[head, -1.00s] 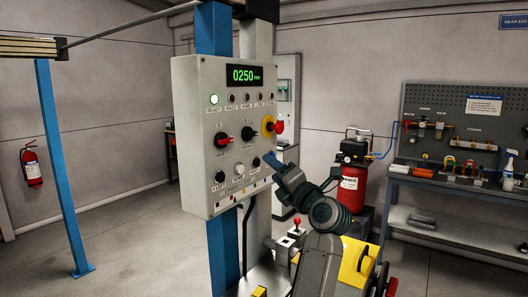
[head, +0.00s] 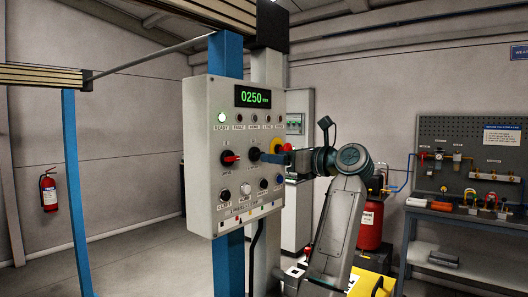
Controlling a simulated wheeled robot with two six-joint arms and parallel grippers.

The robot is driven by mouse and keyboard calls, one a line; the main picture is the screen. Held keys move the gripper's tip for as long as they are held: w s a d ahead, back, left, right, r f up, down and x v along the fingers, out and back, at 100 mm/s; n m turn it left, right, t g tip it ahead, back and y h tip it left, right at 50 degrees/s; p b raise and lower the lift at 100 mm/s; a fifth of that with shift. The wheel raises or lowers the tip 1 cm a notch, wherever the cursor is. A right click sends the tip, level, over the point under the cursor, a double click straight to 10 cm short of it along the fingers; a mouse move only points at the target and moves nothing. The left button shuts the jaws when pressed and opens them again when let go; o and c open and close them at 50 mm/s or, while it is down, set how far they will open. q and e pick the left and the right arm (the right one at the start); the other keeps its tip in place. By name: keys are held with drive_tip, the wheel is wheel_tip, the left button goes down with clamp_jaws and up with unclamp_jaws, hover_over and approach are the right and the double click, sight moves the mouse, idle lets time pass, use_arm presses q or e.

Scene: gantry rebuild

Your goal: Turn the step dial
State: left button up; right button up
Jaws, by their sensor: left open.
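A grey control panel (head: 208,180) hangs on the blue post, its green display (head: 252,98) reading 0250. A black dial with a red pointer (head: 230,158) sits at mid-height on the panel. A second black dial (head: 254,153) sits to its right; the dial labels are too small to read, so I cannot tell which is the step dial. My left gripper (head: 270,157) is in front of the panel, level with the second dial and just right of it, its fingers pointing left. It is open; I cannot tell whether it touches the dial. My right gripper is out of view.
A red emergency button (head: 287,147) on a yellow base sits just above my left gripper, partly hidden. Small buttons (head: 246,189) line the panel below. A red compressor (head: 370,225) and a workbench (head: 450,215) stand to the right. The floor at left is clear.

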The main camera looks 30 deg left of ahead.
sight(257, 154)
use_arm(q)
drive_tip(key=a, duration=0.1)
drive_tip(key=a+p, duration=0.1)
drive_tip(key=a, duration=0.3)
drive_tip(key=shift+w, duration=0.25)
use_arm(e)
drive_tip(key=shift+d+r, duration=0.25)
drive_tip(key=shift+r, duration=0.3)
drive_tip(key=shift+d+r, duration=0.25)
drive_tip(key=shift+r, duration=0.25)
use_arm(q)
drive_tip(key=c, duration=1)
